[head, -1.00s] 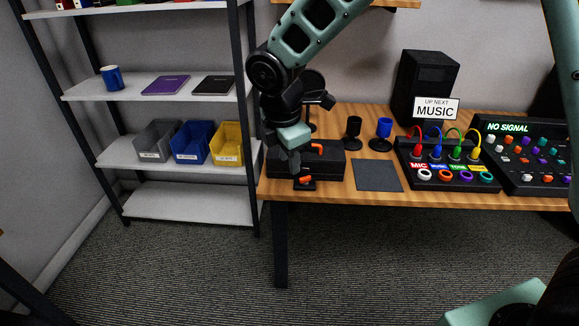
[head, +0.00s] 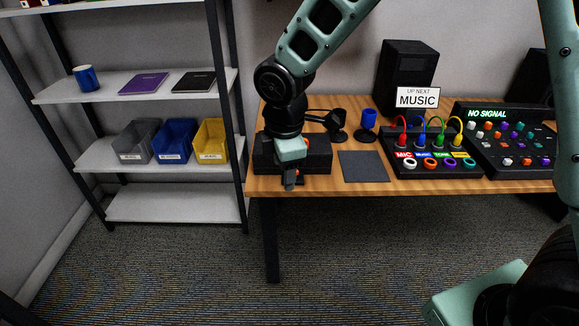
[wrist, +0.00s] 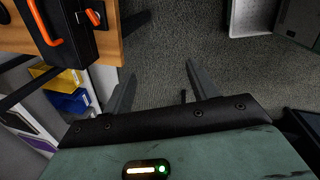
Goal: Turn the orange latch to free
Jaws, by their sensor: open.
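The orange latch (wrist: 94,17) sits on a small black base at the table's front edge, at the top left of the wrist view. In the head view only a sliver of the latch (head: 300,177) shows beside my gripper. My gripper (head: 290,184) is at the table's front edge, in front of the latch. In the wrist view the two fingers of my gripper (wrist: 160,75) are spread with only floor between them. The latch lies outside the fingers, beyond the left one. A black case (wrist: 68,45) with an orange handle (wrist: 42,25) lies behind the latch.
A dark mat (head: 363,167) lies right of the case, with black and blue cups (head: 369,119) behind it. A panel with coloured cables (head: 430,162) stands further right. Left is a shelf with grey, blue and yellow bins (head: 211,141). The floor before the table is clear.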

